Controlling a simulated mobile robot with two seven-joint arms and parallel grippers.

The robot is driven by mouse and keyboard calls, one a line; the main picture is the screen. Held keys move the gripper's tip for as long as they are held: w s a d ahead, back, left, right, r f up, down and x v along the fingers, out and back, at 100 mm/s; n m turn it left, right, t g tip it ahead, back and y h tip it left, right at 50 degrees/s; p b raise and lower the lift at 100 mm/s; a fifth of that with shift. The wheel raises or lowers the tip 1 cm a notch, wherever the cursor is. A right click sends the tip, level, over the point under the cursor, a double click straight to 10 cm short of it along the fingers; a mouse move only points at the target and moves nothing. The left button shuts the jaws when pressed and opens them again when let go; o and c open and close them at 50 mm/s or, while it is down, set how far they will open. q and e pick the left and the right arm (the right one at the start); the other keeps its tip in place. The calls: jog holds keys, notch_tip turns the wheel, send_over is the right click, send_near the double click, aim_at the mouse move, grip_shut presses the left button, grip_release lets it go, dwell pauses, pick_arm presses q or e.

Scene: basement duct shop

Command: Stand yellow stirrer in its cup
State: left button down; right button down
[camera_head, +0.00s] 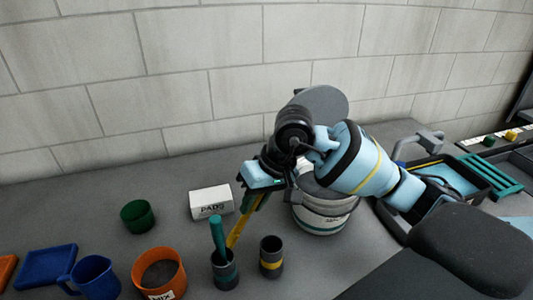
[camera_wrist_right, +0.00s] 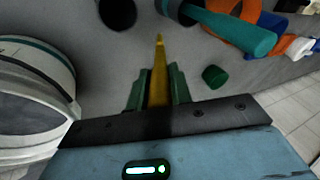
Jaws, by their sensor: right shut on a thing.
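The yellow stirrer (camera_head: 238,229) is held in my right gripper (camera_head: 259,194), tilted, its free end pointing down and left. In the right wrist view the stirrer (camera_wrist_right: 159,75) lies between the green fingers, its tip apart from any cup mouth. The yellow-banded dark cup (camera_head: 271,263) stands upright and looks empty, right of the stirrer's low end. It seems to be the dark round mouth in the wrist view (camera_wrist_right: 117,12). A teal-banded cup (camera_head: 225,277) beside it holds a teal stirrer (camera_head: 218,235). My left gripper is out of view.
A white box (camera_head: 211,201), a green cup (camera_head: 138,217), an orange container (camera_head: 142,272), a blue mug (camera_head: 96,276) and a blue tray (camera_head: 48,265) are to the left. A large pail (camera_head: 323,219) stands right of the gripper. A block wall closes the back.

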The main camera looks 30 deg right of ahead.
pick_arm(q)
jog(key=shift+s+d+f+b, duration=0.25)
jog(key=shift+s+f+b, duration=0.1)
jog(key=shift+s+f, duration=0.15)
pick_arm(e)
jog(key=s+r+n+g+h, duration=0.1)
jog(key=s+r+h, duration=0.1)
jog(key=r, duration=0.5)
jog(key=s+d+r+n+g+h, duration=0.1)
jog(key=s+r+n+h, duration=0.1)
jog(key=r, duration=0.6)
jog(key=shift+s+d+r, duration=0.15)
jog(key=shift+s, duration=0.65)
